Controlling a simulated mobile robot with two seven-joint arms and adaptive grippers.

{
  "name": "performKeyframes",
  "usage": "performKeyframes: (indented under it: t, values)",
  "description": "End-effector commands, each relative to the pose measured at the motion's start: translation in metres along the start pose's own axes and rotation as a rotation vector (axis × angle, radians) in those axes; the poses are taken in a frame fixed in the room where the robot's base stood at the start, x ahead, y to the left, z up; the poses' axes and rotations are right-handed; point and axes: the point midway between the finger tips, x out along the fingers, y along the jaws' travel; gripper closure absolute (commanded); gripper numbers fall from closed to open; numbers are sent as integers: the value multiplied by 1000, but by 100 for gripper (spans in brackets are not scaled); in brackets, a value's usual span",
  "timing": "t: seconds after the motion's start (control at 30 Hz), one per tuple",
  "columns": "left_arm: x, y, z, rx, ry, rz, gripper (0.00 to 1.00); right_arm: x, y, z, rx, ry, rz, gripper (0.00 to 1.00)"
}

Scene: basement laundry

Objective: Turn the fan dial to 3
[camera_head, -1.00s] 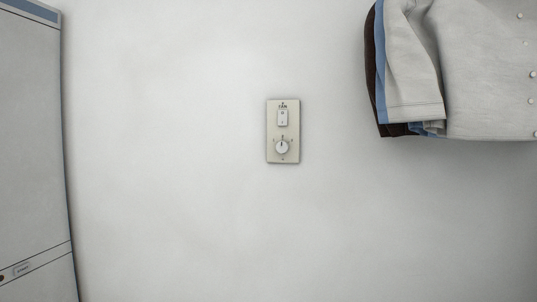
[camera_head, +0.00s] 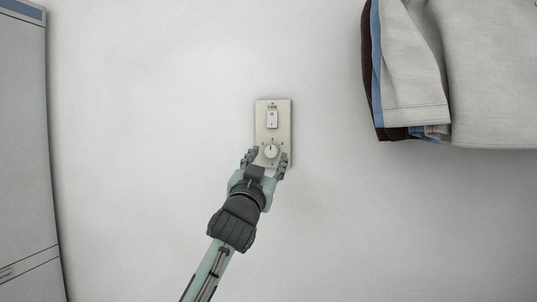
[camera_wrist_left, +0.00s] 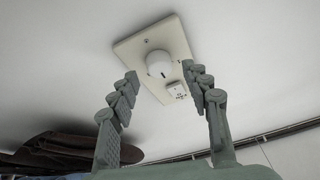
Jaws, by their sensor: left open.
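The fan plate (camera_head: 286,115) is a cream wall plate marked FAN. It has a rocker switch (camera_head: 272,119) above and a round white fan dial (camera_head: 271,152) below. The dial's dark mark points about straight up in the head view. The left wrist view shows the dial (camera_wrist_left: 158,64) and the plate (camera_wrist_left: 130,46) at an angle. My left gripper (camera_head: 268,156) is open, with one finger on each side of the dial in the head view. In the left wrist view its fingertips (camera_wrist_left: 160,72) stand apart with the dial between and beyond them; I cannot tell whether they touch it. My right gripper is not in view.
Hanging shirts (camera_head: 415,75) are at the upper right. A tall pale cabinet or appliance (camera_head: 22,150) stands at the left edge. The wall around the plate is bare.

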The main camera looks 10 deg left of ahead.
Motion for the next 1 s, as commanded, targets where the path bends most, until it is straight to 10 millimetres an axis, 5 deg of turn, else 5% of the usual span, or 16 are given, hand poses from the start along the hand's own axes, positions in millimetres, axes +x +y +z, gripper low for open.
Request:
performKeyframes:
  t: [0.4,0.8,1.0]
  values:
    - [13,0,0,0,0,0,52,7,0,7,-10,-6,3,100]
    - [12,0,1,0,-1,0,100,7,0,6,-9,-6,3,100]
    - [12,0,1,10,0,4,100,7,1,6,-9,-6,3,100]
